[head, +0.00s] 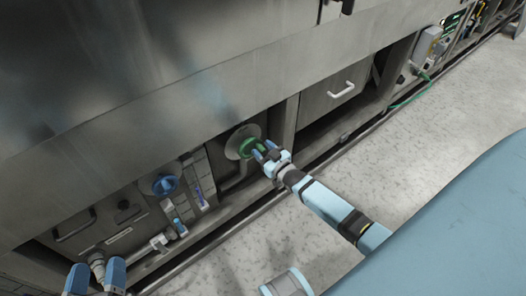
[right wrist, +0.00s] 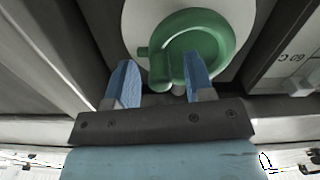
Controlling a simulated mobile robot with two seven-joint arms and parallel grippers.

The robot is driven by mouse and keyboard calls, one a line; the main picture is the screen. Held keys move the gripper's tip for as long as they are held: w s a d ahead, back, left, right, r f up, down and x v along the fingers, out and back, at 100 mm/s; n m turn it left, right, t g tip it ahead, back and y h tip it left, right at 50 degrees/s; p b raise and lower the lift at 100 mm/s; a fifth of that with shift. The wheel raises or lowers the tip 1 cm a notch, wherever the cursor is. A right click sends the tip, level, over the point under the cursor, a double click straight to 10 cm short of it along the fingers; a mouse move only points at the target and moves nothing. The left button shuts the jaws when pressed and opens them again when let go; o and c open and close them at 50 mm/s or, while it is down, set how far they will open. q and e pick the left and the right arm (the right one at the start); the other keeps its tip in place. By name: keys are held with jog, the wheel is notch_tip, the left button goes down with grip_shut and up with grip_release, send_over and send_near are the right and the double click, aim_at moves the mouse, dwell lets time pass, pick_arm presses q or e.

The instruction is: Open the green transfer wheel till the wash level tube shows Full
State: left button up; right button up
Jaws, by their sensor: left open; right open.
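The green transfer wheel (head: 247,146) sits on a round pale plate low on the machine front. In the right wrist view the green wheel (right wrist: 212,38) fills the upper middle. My right gripper (head: 265,153) is open at the wheel, and its fingertips (right wrist: 160,75) stand either side of a green part of the lower rim; I cannot tell whether they touch it. Gauge tubes with blue in them (head: 199,195) stand left of the wheel; their labels and levels are too small to read. My left gripper (head: 94,276) is open and empty at the bottom left.
A blue wheel (head: 165,185) is left of the gauge tubes, with pipe fittings (head: 160,242) below it. A drawer-like panel with a handle (head: 341,89) is to the right. A green hose (head: 410,97) reaches the floor further right. The grey floor (head: 420,150) is clear.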

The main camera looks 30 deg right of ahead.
pick_arm(q)
jog(key=shift+f, duration=0.1)
pick_arm(e)
jog(key=shift+w, duration=0.1)
grip_shut()
pick_arm(q)
jog(key=shift+a+f, duration=0.1)
pick_arm(e)
jog(key=shift+r, duration=0.1)
